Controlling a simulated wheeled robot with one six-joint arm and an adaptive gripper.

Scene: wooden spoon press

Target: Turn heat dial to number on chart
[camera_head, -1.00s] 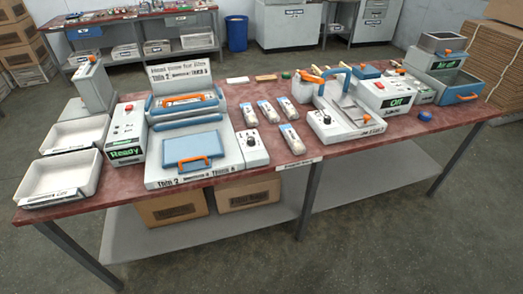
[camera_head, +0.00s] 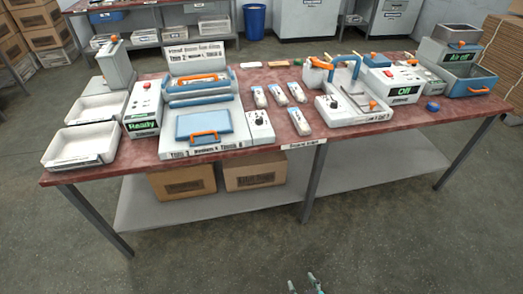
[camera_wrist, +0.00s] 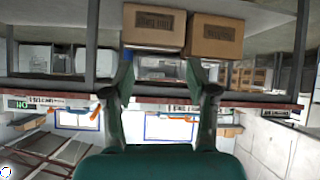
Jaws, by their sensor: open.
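A grey control box (camera_head: 259,125) with dark knobs stands on the red bench, right of the press (camera_head: 205,138) with its blue lid and orange handle. A second white machine (camera_head: 345,108), further right, also carries small dark knobs. I cannot tell the dial settings. A white sign (camera_head: 195,58) with printed text stands behind the press; its smaller text is too small to read. My gripper (camera_head: 306,284) shows at the bottom of the head view, in front of the bench and apart from it. In the wrist view my gripper (camera_wrist: 160,78) is open and empty.
The red bench (camera_head: 105,172) holds two white trays at left, a box reading "Ready" (camera_head: 142,112), several packets, and a box reading "Off" (camera_head: 395,87). Cardboard boxes (camera_head: 183,181) sit on the lower shelf. The floor in front is clear.

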